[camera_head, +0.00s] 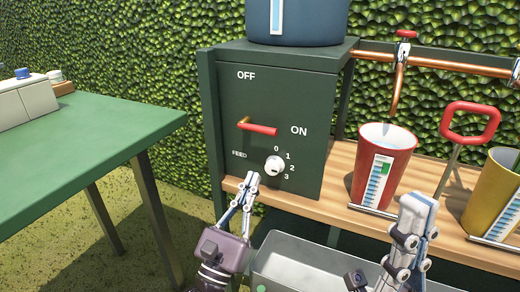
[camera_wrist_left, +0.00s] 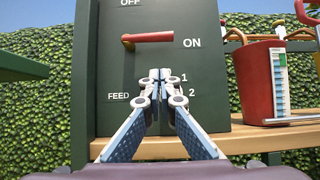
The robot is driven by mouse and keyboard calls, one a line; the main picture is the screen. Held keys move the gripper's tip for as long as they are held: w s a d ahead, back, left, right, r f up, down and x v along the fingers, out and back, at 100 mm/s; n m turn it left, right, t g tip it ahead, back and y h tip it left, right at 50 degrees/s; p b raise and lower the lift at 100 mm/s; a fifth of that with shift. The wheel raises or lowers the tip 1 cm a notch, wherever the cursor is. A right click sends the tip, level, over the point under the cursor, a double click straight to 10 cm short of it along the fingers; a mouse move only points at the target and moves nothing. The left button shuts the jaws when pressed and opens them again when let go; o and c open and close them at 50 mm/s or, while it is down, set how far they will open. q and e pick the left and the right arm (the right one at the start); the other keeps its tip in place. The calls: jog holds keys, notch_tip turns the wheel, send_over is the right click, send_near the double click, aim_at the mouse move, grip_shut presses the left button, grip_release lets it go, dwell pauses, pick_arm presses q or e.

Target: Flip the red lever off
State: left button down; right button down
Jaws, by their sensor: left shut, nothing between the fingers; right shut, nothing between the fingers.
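The red lever (camera_head: 262,129) sticks out sideways from the dark green box (camera_head: 230,90) and points right, toward the ON label. The OFF label is above it. It also shows in the left wrist view (camera_wrist_left: 152,37), roughly level with ON. My left gripper (camera_head: 250,178) is shut and empty, in front of the box, below the lever and beside the white dial (camera_head: 274,166). In the left wrist view its fingertips (camera_wrist_left: 159,76) meet below the lever, apart from it, and hide the dial. My right gripper (camera_head: 420,205) is shut and empty at the lower right.
A red cup (camera_head: 384,165) with a gauge stands right of the box on a wooden shelf (camera_head: 340,185), under a copper tap (camera_head: 400,75). A yellow cup (camera_head: 490,190) is further right. A grey trough (camera_head: 310,262) lies below. A green table (camera_head: 90,135) stands left.

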aim_at(259, 127)
pick_arm(q)
jog(key=shift+w+d+r+p, duration=0.15)
jog(key=shift+w+d+r, duration=0.2)
jog(key=shift+w+r, duration=0.55)
jog(key=shift+w+d+r+p, duration=0.15)
jog(key=shift+w+d+r, duration=0.25)
jog(key=shift+r, duration=0.85)
jog(key=shift+w+d+r+p, duration=0.15)
jog(key=shift+w+d+r, duration=0.1)
jog(key=shift+w+r, duration=0.65)
jog(key=shift+s+r, duration=0.15)
jog(key=shift+r, duration=0.1)
